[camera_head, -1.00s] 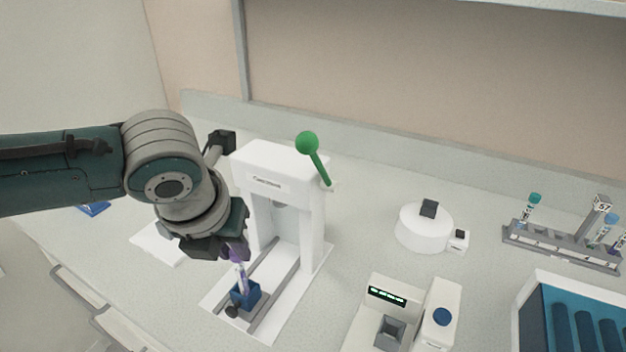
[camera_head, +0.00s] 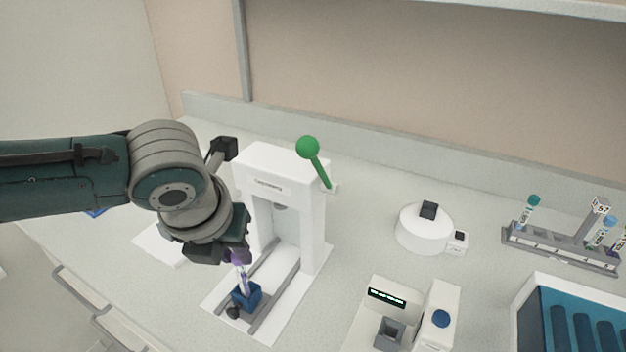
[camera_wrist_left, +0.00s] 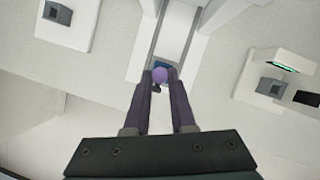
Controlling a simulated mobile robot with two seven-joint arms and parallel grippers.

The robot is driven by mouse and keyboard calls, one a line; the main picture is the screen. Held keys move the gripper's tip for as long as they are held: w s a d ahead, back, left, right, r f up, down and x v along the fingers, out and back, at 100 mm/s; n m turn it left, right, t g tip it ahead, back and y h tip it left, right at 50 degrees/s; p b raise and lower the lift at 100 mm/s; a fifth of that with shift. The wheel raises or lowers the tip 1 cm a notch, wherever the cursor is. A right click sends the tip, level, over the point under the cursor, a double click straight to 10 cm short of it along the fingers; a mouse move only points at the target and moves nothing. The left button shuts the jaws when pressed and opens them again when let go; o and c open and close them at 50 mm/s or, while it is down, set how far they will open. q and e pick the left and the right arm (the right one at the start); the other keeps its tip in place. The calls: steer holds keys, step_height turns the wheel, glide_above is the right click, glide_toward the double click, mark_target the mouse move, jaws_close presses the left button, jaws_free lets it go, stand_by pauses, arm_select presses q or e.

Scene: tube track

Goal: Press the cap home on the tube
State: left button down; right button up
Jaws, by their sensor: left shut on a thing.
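A tube (camera_head: 245,281) with a purple cap (camera_head: 239,257) stands, slightly tilted in the picture, in a blue holder (camera_head: 246,299) on the rails of a white press (camera_head: 271,176). My left gripper (camera_head: 237,251) comes down from above and is shut on the purple cap. In the left wrist view the cap (camera_wrist_left: 160,74) shows between the fingertips of the left gripper (camera_wrist_left: 163,77), over the blue holder. The press has a raised lever with a green ball (camera_head: 308,147). I cannot tell how far the cap sits on the tube. My right gripper is not in view.
A white round device (camera_head: 424,230) stands right of the press. A device with a green display (camera_head: 386,297) stands in front of it. A tube rack (camera_head: 560,247) and a blue ribbed tray (camera_head: 584,332) are at the right. Bare counter lies between press and round device.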

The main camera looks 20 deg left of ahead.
arm_select(q)
steer(key=shift+f, duration=0.3)
stand_by(0.5)
stand_by(0.3)
steer(key=c, duration=0.7)
jaws_free()
steer(key=shift+r, duration=0.15)
steer(key=p+v, duration=0.1)
steer(key=v, duration=0.8)
steer(key=shift+s+r, duration=0.2)
steer(key=shift+r, duration=0.1)
steer(key=shift+o, duration=0.3)
